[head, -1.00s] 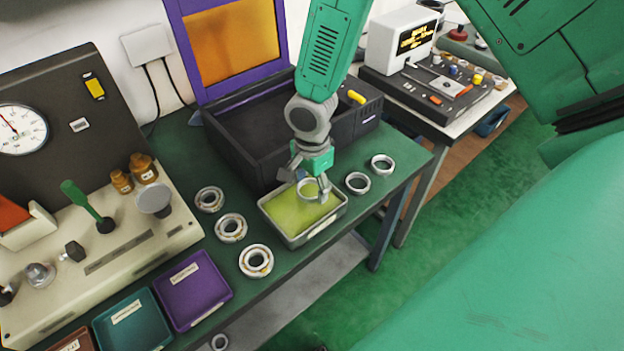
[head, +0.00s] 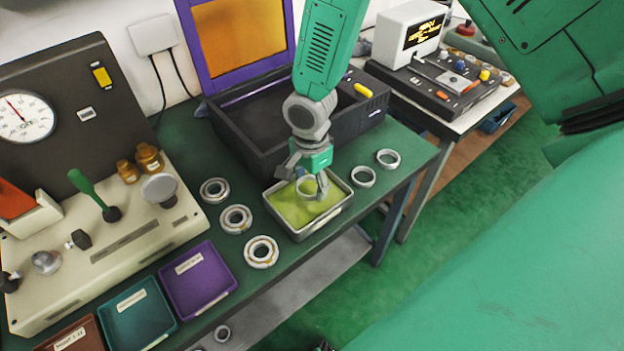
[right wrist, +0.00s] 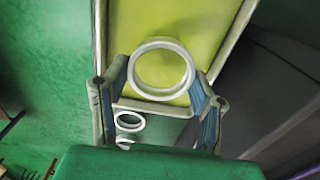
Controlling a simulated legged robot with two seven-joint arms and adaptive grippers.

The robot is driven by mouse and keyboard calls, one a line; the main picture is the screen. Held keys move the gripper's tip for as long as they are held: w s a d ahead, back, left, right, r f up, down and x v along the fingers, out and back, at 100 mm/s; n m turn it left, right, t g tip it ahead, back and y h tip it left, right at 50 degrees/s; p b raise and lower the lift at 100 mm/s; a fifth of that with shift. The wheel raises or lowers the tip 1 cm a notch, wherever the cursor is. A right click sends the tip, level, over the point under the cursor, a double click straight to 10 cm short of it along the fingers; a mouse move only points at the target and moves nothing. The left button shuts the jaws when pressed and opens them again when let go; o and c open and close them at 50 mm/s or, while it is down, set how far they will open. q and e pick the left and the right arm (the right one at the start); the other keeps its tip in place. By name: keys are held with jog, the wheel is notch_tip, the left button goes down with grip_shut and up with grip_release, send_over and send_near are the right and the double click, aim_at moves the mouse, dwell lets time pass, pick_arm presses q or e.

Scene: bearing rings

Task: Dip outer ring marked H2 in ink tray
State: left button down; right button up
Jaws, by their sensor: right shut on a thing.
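My right gripper (head: 308,183) is shut on a pale metal outer ring (right wrist: 161,68), which shows between its two fingers in the right wrist view. In the head view the ring is partly covered by the fingers. The ink tray (head: 326,224), a grey-rimmed tray of yellow-green ink, lies below it, and its ink fills the background in the right wrist view (right wrist: 211,30). The ring is over or at the ink; I cannot tell whether it touches the surface. No H2 mark is legible. My left gripper is not seen.
Two loose rings (head: 363,176) (head: 388,159) lie right of the tray. Several bearings (head: 235,219) lie left of it. A black open box (head: 246,142) stands close behind. Purple (head: 198,280) and teal (head: 137,315) bins are at the front left.

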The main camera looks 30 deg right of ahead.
aim_at(310, 203)
jog(key=shift+a+f, duration=0.15)
jog(key=shift+a, duration=0.25)
jog(key=shift+a+f, duration=0.1)
jog(key=shift+f, duration=0.1)
jog(key=shift+d+f+b, duration=0.5)
jog(key=shift+d+f, duration=0.1)
jog(key=shift+f, duration=0.05)
jog(key=shift+a+f+b, duration=0.3)
jog(key=shift+a+f, duration=0.1)
jog(key=shift+a, duration=0.05)
jog(key=shift+d+f+b, duration=0.3)
jog(key=shift+f+b, duration=0.05)
jog(key=shift+f, duration=0.4)
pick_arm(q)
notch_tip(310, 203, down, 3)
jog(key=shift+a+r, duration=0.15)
pick_arm(e)
jog(key=shift+f, duration=0.1)
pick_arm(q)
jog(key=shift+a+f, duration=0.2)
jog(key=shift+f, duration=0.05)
pick_arm(e)
jog(key=shift+a+f, duration=0.25)
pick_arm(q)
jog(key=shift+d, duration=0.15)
pick_arm(e)
jog(key=shift+d, duration=0.15)
